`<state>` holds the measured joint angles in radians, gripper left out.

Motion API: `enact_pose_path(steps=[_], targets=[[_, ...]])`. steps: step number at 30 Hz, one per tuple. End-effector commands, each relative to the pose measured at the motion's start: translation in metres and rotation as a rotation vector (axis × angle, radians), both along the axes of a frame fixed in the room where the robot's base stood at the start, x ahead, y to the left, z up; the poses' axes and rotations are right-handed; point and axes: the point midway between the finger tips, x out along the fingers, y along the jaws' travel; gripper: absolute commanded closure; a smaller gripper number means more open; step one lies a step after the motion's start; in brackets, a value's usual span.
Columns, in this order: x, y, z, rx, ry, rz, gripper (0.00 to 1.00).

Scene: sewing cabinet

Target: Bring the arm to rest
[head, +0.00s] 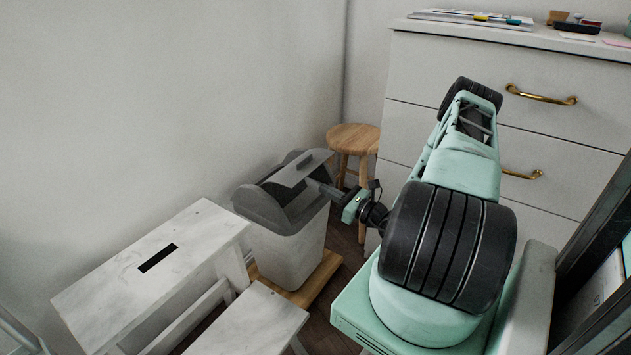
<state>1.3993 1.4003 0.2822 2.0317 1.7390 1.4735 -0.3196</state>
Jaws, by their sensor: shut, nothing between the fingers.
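My arm, mint green with dark ribbed joints, rises from the lower right and folds over in front of the drawers. My gripper (318,187) is at the left of the arm, shut and empty. Its dark fingers point left at the top of a grey bin (288,256). The fingertips are close to the bin's flap (303,168); I cannot tell whether they touch it. The flap is tilted, and a dark gap shows below it.
A white step stool (120,283) with a dark slot stands left of the bin. The bin is on a wooden board (311,290). A round wooden stool (354,138) is behind. A white drawer cabinet (430,72) with brass handles is at right, with papers (470,18) on top.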

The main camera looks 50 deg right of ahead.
Motion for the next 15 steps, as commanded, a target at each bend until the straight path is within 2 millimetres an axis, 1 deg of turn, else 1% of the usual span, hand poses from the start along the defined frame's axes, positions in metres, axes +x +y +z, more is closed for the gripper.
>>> enact_pose_path(steps=[1,3,6,10,15], targets=[[-0.011,-0.001,0.001,0.001,0.0,-0.003,1.0],[-0.023,-0.002,-0.001,0.001,0.0,-0.003,1.0],[-0.036,-0.004,-0.004,0.0,0.0,-0.002,1.0],[-0.046,-0.004,-0.006,0.0,-0.001,0.0,1.0],[-0.049,-0.004,-0.007,0.0,-0.001,0.0,1.0]])
